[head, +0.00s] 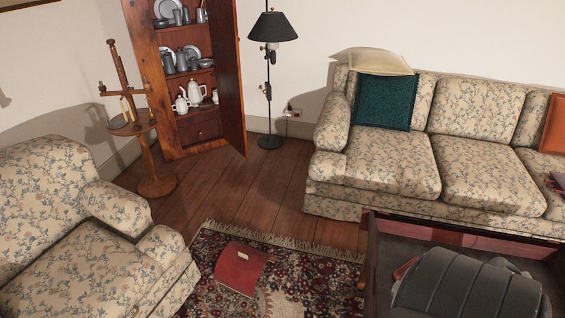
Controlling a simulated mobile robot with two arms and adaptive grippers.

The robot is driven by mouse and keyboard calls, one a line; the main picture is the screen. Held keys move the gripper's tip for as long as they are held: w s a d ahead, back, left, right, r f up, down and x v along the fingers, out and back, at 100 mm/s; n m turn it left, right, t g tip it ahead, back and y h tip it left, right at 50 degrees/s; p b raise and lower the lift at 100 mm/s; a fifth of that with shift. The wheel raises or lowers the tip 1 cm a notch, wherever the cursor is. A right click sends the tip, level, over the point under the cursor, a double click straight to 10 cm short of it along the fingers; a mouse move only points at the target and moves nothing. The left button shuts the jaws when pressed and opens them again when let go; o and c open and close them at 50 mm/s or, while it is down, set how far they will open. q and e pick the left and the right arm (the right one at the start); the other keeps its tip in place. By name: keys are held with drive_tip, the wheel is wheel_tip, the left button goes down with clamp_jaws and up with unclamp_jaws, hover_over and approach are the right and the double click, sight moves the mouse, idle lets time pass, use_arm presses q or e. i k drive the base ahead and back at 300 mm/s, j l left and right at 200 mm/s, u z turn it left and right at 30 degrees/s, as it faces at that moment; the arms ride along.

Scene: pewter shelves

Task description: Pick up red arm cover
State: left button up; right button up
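A flat red piece (242,268) with a small pale patch near its upper edge lies on the patterned rug, between the armchair and the dark table. It is the only flat red piece on the floor and may be the red arm cover; I cannot tell its material. Nothing touches it from above. Neither of my grippers shows in the head view.
A floral armchair (75,225) stands at left, a floral sofa (385,160) at right. A dark table (400,235) bearing a dark ribbed object (465,290) fills the lower right. A wooden stand (150,160), open cabinet (185,130) and floor lamp (268,90) stand behind. Wooden floor is clear mid-view.

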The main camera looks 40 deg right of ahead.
sight(239, 267)
drive_tip(key=z, duration=1.05)
drive_tip(key=u, duration=0.75)
drive_tip(key=i+u, duration=0.1)
drive_tip(key=u, duration=1.35)
drive_tip(key=i+u, duration=0.1)
drive_tip(key=u, duration=0.65)
drive_tip(key=l+u, duration=0.1)
drive_tip(key=u, duration=1.35)
drive_tip(key=l+u, duration=0.1)
drive_tip(key=u, duration=1.35)
drive_tip(key=k+l+u, duration=0.1)
drive_tip(key=u, duration=0.2)
drive_tip(key=k+j+z, duration=0.1)
drive_tip(key=k+z, duration=0.15)
drive_tip(key=z, duration=0.2)
drive_tip(key=k+z, duration=0.3)
drive_tip(key=z, duration=0.15)
drive_tip(key=k+z, duration=0.1)
drive_tip(key=z, duration=0.35)
drive_tip(key=k+z, duration=0.1)
drive_tip(key=z, duration=0.4)
drive_tip(key=k+l+z, duration=0.1)
drive_tip(key=z, duration=0.35)
drive_tip(key=l+z, duration=0.1)
drive_tip(key=z, duration=0.35)
drive_tip(key=k+l+z, duration=0.1)
drive_tip(key=z, duration=0.4)
